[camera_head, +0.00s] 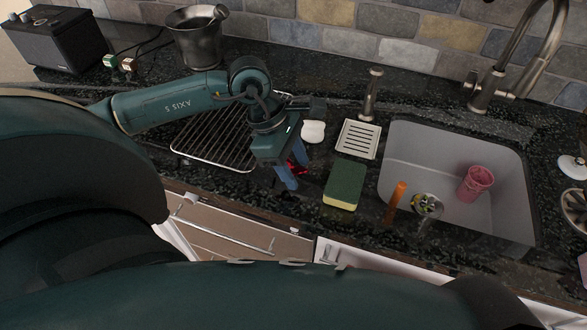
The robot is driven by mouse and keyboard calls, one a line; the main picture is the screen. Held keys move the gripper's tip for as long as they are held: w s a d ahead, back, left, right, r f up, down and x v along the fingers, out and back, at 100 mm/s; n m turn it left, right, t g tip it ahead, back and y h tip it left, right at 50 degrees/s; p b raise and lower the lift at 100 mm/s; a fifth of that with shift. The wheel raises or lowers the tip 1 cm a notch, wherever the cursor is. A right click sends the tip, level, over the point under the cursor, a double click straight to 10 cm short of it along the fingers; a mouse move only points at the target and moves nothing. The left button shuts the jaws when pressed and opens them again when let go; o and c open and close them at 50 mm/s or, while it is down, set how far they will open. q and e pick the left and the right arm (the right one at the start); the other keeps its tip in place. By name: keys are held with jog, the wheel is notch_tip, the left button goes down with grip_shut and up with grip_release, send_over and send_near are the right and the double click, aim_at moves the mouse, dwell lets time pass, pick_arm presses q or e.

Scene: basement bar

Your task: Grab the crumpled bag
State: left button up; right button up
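A small red and dark crumpled thing (297,168), which looks like the crumpled bag, lies on the dark counter between the wire rack and the sponge. My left gripper (293,172) reaches down over it with its blue fingers pointing at the counter. The fingers stand at the red thing and hide part of it. I cannot tell whether they touch it or are closed on it. My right gripper is not in view.
A wire rack (213,137) lies left of the gripper. A green and yellow sponge (345,184), a white soap (313,132) and a slatted soap dish (359,139) are close on the right. The sink (457,148) with a pink cup (475,183) is farther right.

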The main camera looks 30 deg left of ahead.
pick_arm(q)
jog(key=c, duration=0.5)
jog(key=shift+r, duration=0.1)
